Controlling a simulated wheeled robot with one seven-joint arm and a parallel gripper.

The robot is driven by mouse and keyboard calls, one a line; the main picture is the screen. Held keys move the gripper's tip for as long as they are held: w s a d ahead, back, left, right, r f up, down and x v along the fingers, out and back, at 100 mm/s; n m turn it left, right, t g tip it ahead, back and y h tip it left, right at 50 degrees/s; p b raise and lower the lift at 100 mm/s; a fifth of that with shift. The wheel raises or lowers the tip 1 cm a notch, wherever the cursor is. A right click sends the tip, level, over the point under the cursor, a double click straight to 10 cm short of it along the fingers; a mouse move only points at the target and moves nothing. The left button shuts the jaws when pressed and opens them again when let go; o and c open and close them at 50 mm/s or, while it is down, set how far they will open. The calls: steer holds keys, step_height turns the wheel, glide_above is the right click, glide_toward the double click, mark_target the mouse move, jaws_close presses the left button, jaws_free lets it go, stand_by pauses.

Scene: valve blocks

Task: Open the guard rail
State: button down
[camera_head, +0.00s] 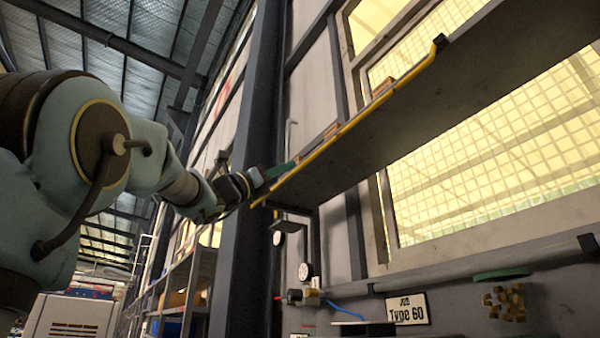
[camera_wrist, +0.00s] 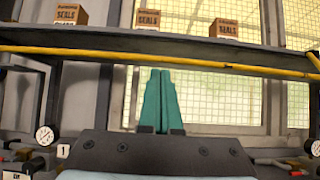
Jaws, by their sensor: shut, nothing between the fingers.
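The guard rail is a yellow bar (camera_head: 345,130) along the front edge of a high dark shelf. In the wrist view the yellow bar (camera_wrist: 200,63) crosses the whole width, in front of and just below the shelf edge. My gripper (camera_head: 281,170) has teal fingers and is beside the left part of the rail. In the wrist view my gripper (camera_wrist: 159,72) has its fingers together and empty, pointing up, with the tips just under the bar. Whether they touch it I cannot tell.
The shelf (camera_head: 450,85) carries several small boxes, one marked SEALS (camera_wrist: 148,19). A dark steel column (camera_head: 255,120) stands close behind my arm. A meshed window (camera_head: 490,170) lies behind.

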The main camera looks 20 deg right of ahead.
steer(key=a, duration=0.1)
steer(key=a+f, duration=0.1)
steer(key=shift+s+a, duration=0.3)
